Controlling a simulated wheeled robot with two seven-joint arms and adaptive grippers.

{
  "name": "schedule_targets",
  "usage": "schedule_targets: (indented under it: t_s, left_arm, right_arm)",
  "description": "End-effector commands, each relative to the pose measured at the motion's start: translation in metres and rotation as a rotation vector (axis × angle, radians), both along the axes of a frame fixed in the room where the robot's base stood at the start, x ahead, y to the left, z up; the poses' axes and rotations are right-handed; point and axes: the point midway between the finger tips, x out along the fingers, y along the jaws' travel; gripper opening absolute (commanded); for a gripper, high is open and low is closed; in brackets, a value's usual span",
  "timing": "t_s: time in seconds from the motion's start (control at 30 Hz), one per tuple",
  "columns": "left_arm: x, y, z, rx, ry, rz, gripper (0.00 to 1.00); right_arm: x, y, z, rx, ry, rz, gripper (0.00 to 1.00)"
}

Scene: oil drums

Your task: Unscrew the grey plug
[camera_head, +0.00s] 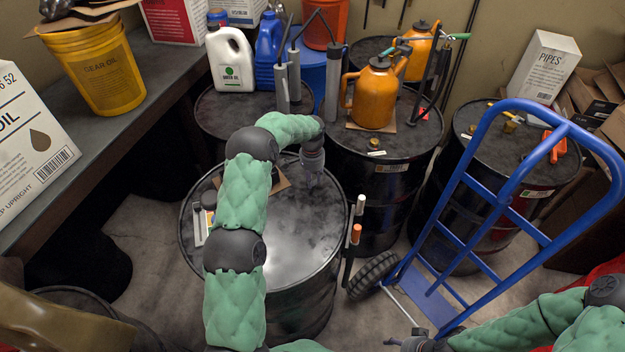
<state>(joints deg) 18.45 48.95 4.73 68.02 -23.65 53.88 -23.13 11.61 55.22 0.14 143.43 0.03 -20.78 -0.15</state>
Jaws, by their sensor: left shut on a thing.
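The near black drum (305,235) stands in the middle, with a dark, partly shiny lid. My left arm reaches across this lid. My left gripper (313,182) points down at the lid's far right part, and its fingers are shut on the grey plug there. The plug is small and mostly hidden by the fingers, so I cannot tell how far it sits in the lid. My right gripper (393,341) is low at the bottom edge, away from the drum, small and partly cut off; its jaws cannot be made out.
Black drums with jugs, pumps and orange cans (374,95) stand close behind. A blue hand truck (480,215) is at the right. Markers (356,234) hang on the near drum's right side. A workbench (150,75) with a yellow bucket (100,75) is at the left.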

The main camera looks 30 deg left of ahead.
Motion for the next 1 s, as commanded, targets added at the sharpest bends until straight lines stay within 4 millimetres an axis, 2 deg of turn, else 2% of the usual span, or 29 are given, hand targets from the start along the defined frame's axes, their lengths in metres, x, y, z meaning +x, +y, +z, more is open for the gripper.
schedule_targets:
  t_s: [0.23, 0.67, 1.0]
  left_arm:
    - [-0.003, 0.002, -0.003, 0.002, 0.011, 0.231, 0.0]
    - [-0.005, 0.001, -0.003, 0.002, 0.015, 0.288, 0.0]
    - [-0.005, 0.001, -0.005, 0.004, 0.014, 0.646, 0.0]
  right_arm:
    - [0.0, 0.0, -0.009, 0.0, 0.0, 0.0, 0.61]
    - [0.0, 0.0, -0.01, 0.0, 0.0, 0.0, 0.61]
    - [0.0, 0.0, -0.022, 0.0, 0.0, 0.0, 0.61]
